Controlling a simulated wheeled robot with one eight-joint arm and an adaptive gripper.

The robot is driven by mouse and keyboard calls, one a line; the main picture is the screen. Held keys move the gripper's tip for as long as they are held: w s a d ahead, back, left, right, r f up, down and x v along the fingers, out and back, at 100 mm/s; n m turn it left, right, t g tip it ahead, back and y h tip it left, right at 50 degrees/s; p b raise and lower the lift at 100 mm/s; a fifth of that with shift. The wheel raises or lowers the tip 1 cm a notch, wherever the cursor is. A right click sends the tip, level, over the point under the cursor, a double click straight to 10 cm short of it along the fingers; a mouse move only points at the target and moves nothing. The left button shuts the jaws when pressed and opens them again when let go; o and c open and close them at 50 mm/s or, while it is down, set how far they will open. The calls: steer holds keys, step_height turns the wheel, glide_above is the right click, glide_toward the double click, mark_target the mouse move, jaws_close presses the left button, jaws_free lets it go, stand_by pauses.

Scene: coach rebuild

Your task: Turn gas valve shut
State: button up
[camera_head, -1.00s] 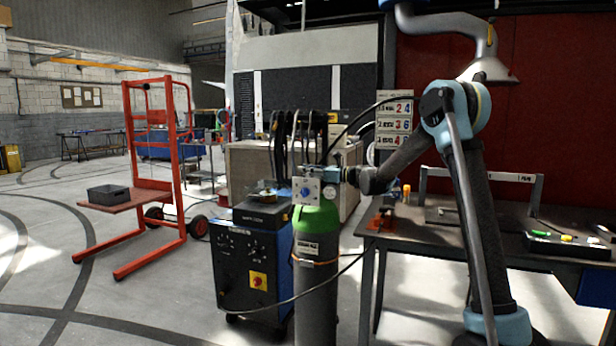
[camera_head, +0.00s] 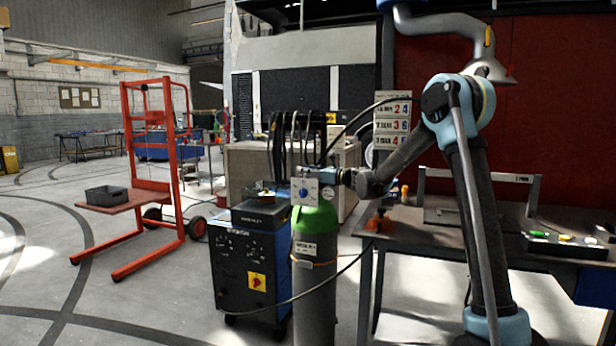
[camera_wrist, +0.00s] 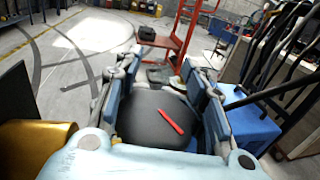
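A grey gas cylinder (camera_head: 315,300) with a green shoulder stands upright left of the workbench. On its top sits a pale valve plate with a blue knob (camera_head: 304,191). My gripper (camera_head: 325,175) is at the valve, coming in from the right, its fingertips largely hidden there. In the wrist view a dark round knob (camera_wrist: 150,132) with a red pointer mark lies between my two fingers (camera_wrist: 163,95). The fingers flank the knob closely on both sides; whether they press on it does not show clearly. The cylinder body is not visible in the wrist view.
A blue welding machine (camera_head: 243,265) stands close left of the cylinder, with cables hanging behind. A dark workbench (camera_head: 415,229) stands to the right under my arm. A red lift cart (camera_head: 178,150) stands farther left. A black hose loops across the cylinder. The floor at left is open.

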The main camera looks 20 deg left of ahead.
steer(key=shift+o, duration=1)
steer(key=v, duration=1.2)
